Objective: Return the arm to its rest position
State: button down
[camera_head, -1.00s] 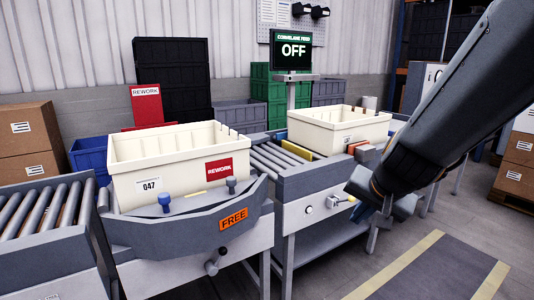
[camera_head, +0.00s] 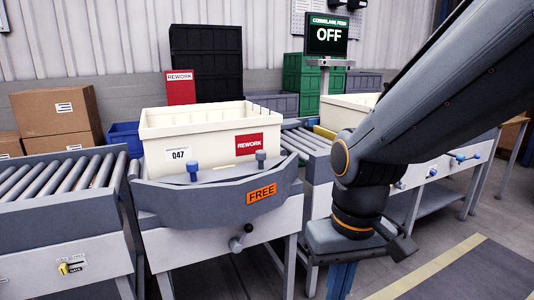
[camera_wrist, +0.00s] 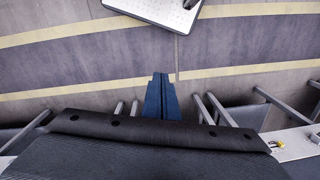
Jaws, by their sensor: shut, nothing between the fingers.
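My arm reaches in from the upper right of the head view and bends down at its wrist. My gripper (camera_head: 341,284) points down at the lower edge, its blue fingers partly cut off by the frame. In the wrist view the blue fingers of my gripper (camera_wrist: 160,77) lie together, with nothing between them, above the floor. In the head view the gripper is in front of the conveyor benches and to the right of the cradle marked FREE (camera_head: 225,202). A cream tote (camera_head: 205,124) with label 047 and a red REWORK card stands behind that cradle.
Roller conveyor (camera_head: 60,187) runs at left. A second cream tote (camera_head: 345,112) is partly hidden behind my arm. A screen (camera_head: 326,34) reads OFF. Bench legs (camera_wrist: 222,108) stand close in the wrist view. The floor (camera_head: 460,262) at lower right is open, with yellow lines.

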jog(key=d+r+m+p, duration=0.2)
jog(key=d+r+p, duration=0.4)
jog(key=p, duration=0.6)
jog(key=shift+d+r+h+p, duration=0.3)
jog(key=shift+d+p, duration=0.05)
jog(key=shift+d, duration=0.4)
jog(key=shift+s, duration=0.1)
